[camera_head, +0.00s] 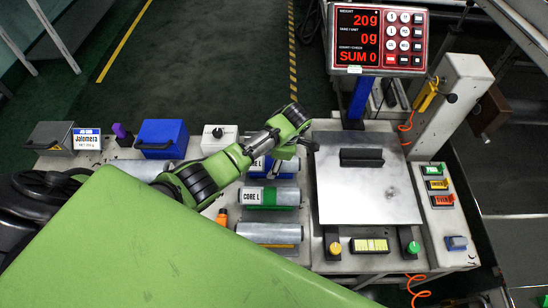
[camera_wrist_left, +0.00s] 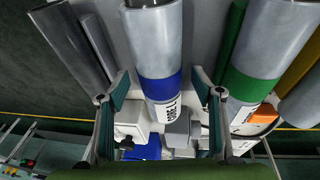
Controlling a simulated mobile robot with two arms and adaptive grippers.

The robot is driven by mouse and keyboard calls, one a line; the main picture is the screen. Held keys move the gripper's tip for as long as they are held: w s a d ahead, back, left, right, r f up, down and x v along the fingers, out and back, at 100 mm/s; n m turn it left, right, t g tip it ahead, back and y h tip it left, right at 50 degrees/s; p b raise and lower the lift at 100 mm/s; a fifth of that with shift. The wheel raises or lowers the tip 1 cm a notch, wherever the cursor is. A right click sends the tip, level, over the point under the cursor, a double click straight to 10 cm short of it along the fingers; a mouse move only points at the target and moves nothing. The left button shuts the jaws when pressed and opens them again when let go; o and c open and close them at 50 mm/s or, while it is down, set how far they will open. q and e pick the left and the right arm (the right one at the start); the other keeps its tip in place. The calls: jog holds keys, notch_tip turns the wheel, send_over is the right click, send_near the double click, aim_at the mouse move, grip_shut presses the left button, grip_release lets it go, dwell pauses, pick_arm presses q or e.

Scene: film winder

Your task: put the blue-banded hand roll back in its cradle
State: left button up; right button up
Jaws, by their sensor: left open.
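The blue-banded hand roll (camera_head: 258,170) is a grey cylinder with a blue band and a white label, lying among other rolls and partly hidden by my left arm. In the left wrist view it (camera_wrist_left: 158,45) runs between my finger pads, with its blue band near the fingertips. My left gripper (camera_head: 297,147) is over the right end of that row; it also shows in the left wrist view (camera_wrist_left: 160,97), open, with a finger on each side of the roll and visible gaps. I cannot tell whether the roll rests in a cradle. My right gripper is not in view.
A flat metal plate (camera_head: 370,200) with a dark handle is to the right, below the scale display (camera_head: 378,38). A blue box (camera_head: 162,138) stands left.

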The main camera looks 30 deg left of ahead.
pick_arm(q)
jog(key=v, duration=1.2)
dwell(0.3)
